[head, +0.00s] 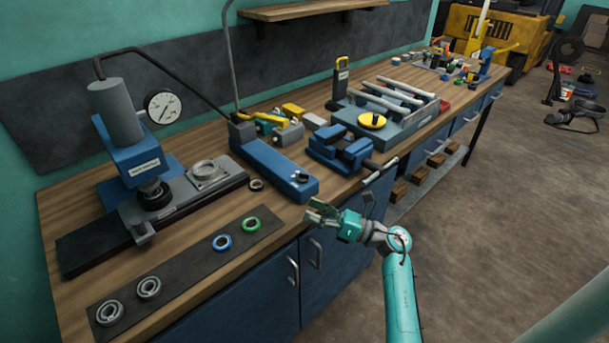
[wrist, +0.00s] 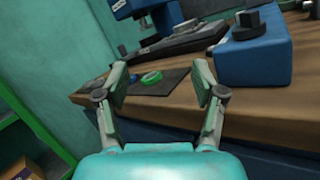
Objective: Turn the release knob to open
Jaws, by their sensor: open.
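A small black knob (head: 301,176) sits on top of the near end of a long blue pump body (head: 272,170) with a raised lever; I take it as the release knob. In the wrist view the black knob (wrist: 248,22) stands on the blue body (wrist: 255,60) at the upper right. My gripper (head: 318,210) is at the bench's front edge, just in front of the blue body's near end. In the wrist view my gripper (wrist: 160,84) has its fingers spread with nothing between them, pointing left of the knob. The knob's setting cannot be told.
A blue press (head: 130,150) with a gauge stands at left. A dark mat (head: 185,270) holds blue, green and grey rings. A blue vise (head: 342,148) with a protruding handle is right of the pump.

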